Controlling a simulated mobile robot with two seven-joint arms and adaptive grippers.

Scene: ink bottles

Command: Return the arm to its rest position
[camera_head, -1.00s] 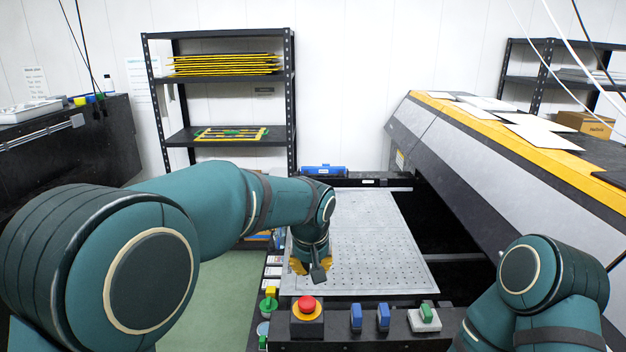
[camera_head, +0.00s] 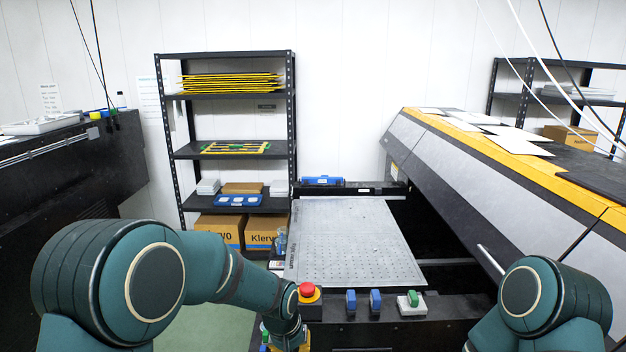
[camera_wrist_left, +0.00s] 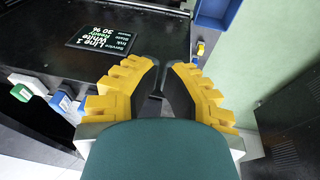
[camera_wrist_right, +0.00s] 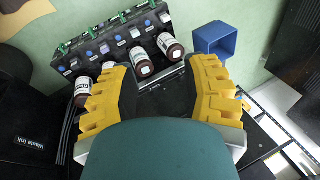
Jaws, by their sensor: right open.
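My left arm (camera_head: 215,270) reaches in from the left and bends down toward the front of the machine; its gripper is mostly cut off at the bottom edge. In the left wrist view my left gripper (camera_wrist_left: 163,66) has its fingertips close together with a narrow gap and nothing seen between them. Whether it is fully shut is unclear. My right arm (camera_head: 555,295) is folded low at the right of the head view. In the right wrist view my right gripper (camera_wrist_right: 160,75) is open and empty, with fingers wide apart.
The red stop button (camera_head: 307,290), blue switches (camera_head: 375,300) and green switch (camera_head: 412,300) sit before the perforated bed (camera_head: 350,240). Below my right gripper are brown bottles (camera_wrist_right: 170,46) in a black rack and a blue bin (camera_wrist_right: 218,40). A display (camera_wrist_left: 105,30) lies near my left gripper.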

